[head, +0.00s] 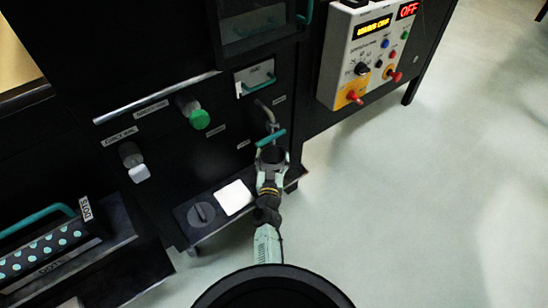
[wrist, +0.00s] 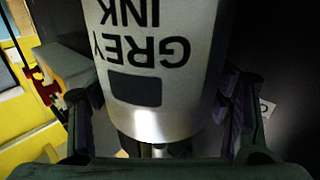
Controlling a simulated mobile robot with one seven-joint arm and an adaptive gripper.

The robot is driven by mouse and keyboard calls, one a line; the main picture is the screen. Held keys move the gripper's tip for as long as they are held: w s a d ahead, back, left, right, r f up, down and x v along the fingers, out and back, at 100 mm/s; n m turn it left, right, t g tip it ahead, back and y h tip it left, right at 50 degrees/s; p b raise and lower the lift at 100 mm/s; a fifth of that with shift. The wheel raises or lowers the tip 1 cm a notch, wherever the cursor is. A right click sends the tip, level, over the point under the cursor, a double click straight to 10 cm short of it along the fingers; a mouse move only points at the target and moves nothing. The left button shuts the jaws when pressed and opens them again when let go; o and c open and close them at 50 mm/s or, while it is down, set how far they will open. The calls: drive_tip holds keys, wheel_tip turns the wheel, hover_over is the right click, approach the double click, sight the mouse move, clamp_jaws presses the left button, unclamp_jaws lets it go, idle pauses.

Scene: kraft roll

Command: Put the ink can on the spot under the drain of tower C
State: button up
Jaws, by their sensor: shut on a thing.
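My gripper (head: 270,172) is shut on the ink can (wrist: 155,60), with a finger pad on each side of it. In the wrist view the can is pale grey and its label reads "GREY INK" upside down. In the head view only the can's dark round top (head: 272,154) shows clearly, just below a drain pipe (head: 268,117) with a teal handle (head: 271,138). The can is close to the low shelf's right part; I cannot tell whether it touches the shelf. The spot under the drain is hidden by the can and my gripper.
The low black shelf (head: 220,222) carries a white square (head: 233,197) and a dark round disc (head: 202,213) left of my gripper. A green knob (head: 199,119) and a white knob (head: 139,173) stick out further left. A control box (head: 370,50) hangs at upper right. The floor on the right is clear.

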drive_tip(key=shift+f, duration=0.15)
drive_tip(key=o, duration=1.3)
